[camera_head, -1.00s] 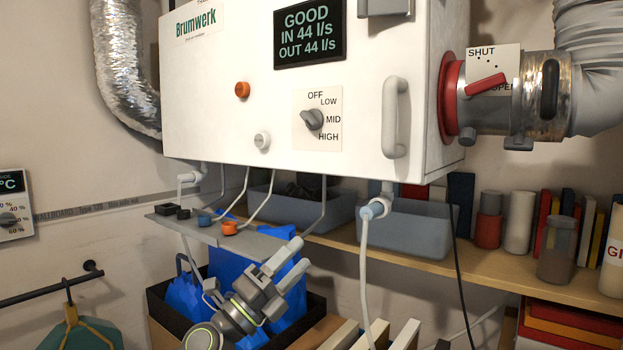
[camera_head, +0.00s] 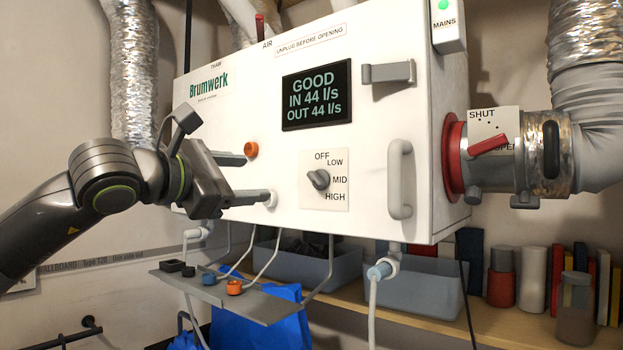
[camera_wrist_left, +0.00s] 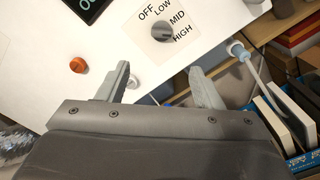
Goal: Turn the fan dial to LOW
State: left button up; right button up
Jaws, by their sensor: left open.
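The fan dial (camera_head: 318,180) is a grey knob on a pale plate marked OFF, LOW, MID and HIGH, on the front of the white Brumwerk unit (camera_head: 375,165). Its exact setting is hard to tell. My left gripper (camera_head: 258,178) is open and empty, left of the dial and apart from it, with its fingers pointing right. In the left wrist view the dial (camera_wrist_left: 161,33) shows beyond the open gripper (camera_wrist_left: 159,72), just above the gap between the fingers. My right gripper is not in view.
An orange button (camera_head: 251,149) and a white knob (camera_head: 270,198) are close to my left fingers. A small grey shelf (camera_head: 265,306) and hoses hang below the unit. The panel around the dial is clear.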

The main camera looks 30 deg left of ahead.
pick_arm(q)
jog(key=w+p, duration=0.3)
jog(key=p, duration=0.5)
send_near(313, 179)
jog(key=w+p, duration=0.1)
jog(key=w, duration=0.1)
jog(key=w+p, duration=0.2)
jog(key=w, duration=0.1)
jog(key=w+p, duration=0.2)
jog(key=w, duration=0.1)
jog(key=shift+w+d+r, duration=0.1)
jog(key=shift+d, duration=0.2)
jog(key=shift+w, duration=0.75)
jog(key=shift+c, duration=0.3)
